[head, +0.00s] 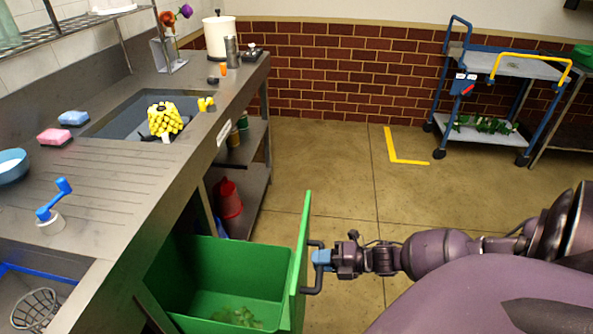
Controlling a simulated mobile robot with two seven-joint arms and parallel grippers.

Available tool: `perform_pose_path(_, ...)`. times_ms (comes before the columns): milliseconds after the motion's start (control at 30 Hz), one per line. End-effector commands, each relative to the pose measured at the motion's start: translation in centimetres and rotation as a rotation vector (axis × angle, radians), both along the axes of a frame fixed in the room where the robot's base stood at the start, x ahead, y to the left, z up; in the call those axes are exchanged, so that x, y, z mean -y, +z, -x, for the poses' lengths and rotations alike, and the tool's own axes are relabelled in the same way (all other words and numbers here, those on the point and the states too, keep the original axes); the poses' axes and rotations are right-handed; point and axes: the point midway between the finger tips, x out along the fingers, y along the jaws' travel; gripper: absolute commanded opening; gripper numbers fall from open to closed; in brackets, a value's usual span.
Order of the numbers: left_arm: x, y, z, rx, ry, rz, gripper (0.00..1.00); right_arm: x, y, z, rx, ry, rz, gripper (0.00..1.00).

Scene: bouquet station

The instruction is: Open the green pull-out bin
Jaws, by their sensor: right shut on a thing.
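The green pull-out bin (247,267) stands drawn out from under the counter at the bottom centre. Its inside shows, with some green leafy scraps (237,317) at the bottom. Its green front panel (301,250) is seen nearly edge-on and carries a dark bar handle (315,283) on the right side. My right gripper (321,258), with blue fingertips, is shut on this handle; the arm comes in from the right. My left gripper is not in view.
The steel counter (120,190) with a sink holding yellow flowers (165,120) runs along the left. A red bucket (229,198) sits on the lower shelf. A blue-framed cart (490,100) stands back right. The floor (335,175) between is clear.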

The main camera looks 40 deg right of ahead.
Motion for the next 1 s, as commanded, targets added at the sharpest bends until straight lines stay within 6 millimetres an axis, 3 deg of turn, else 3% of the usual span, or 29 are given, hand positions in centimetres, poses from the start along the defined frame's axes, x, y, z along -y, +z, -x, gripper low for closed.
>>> perform_pose_path(233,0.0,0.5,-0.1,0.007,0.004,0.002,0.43,1.9,0.1,2.4,0.001,-0.001,-0.002,0.00)
perform_pose_path(700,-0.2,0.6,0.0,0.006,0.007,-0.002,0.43,2.2,0.0,2.8,0.000,-0.001,-0.001,0.00)
perform_pose_path(733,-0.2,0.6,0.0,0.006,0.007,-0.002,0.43,2.2,0.0,2.8,0.000,-0.001,-0.001,0.22)
perform_pose_path(800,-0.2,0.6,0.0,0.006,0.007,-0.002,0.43,2.2,0.0,2.8,0.001,-0.001,0.000,0.33)
perform_pose_path(867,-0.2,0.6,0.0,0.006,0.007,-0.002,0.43,2.2,0.0,2.8,0.001,-0.001,0.000,0.42)
perform_pose_path(1000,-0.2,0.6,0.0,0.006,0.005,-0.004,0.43,2.2,0.0,2.8,0.001,0.000,-0.001,0.43)
